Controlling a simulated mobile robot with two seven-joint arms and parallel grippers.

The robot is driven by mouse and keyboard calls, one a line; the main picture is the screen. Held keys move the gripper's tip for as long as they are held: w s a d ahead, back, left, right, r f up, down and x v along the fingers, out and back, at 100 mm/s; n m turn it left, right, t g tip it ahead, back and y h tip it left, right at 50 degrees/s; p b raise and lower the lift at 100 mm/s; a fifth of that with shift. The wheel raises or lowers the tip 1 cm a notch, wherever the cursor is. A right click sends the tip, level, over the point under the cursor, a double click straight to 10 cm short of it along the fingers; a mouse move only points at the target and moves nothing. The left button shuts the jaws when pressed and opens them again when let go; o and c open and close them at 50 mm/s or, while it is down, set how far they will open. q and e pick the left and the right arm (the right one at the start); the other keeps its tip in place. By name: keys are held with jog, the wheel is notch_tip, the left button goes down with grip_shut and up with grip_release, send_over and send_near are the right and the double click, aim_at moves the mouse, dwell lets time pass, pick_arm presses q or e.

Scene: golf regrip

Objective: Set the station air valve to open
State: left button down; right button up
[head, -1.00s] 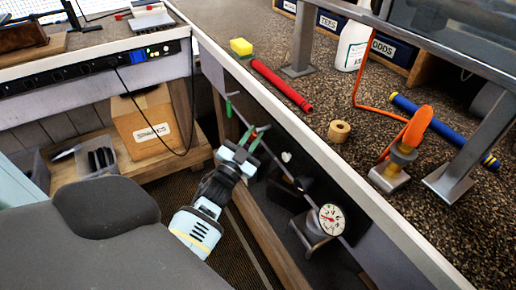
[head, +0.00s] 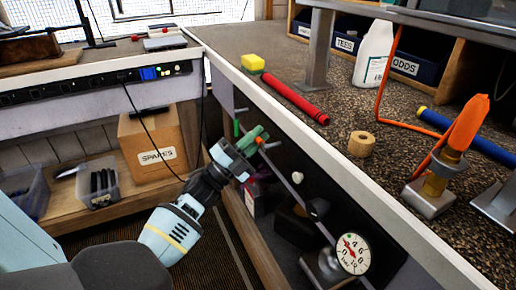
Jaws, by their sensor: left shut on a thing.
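My left gripper (head: 250,143) is below the front edge of the right-hand bench, at the air line under it. It is shut around a green piece (head: 254,137) that looks like the valve lever; the fingers hide much of it, so its exact angle is unclear. A small orange tip shows just right of the fingers. Another slim green piece (head: 237,128) hangs upright just left of the gripper. A round white pressure gauge (head: 352,253) with a red needle sits lower right along the same line. My right gripper is not in view.
A spares box (head: 150,145) stands on the low shelf. The bench edge (head: 330,180) overhangs my gripper.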

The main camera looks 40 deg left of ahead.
pick_arm(q)
jog(key=shift+r+m+g+h+b, duration=0.25)
jog(key=shift+m+h, duration=0.25)
jog(key=shift+m, duration=0.2)
jog(key=shift+r+m+g+h+b, duration=0.2)
jog(key=shift+m+h, duration=0.3)
jog(key=shift+m, duration=0.2)
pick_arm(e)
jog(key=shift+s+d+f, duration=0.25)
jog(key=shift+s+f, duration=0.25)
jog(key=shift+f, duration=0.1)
pick_arm(q)
jog(key=shift+a+r, duration=0.1)
jog(key=c, duration=1.7)
grip_release()
jog(key=shift+c, duration=0.2)
jog(key=shift+w, duration=0.1)
jog(key=shift+f, duration=0.25)
jog(key=v, duration=0.7)
jog(key=shift+s, duration=0.3)
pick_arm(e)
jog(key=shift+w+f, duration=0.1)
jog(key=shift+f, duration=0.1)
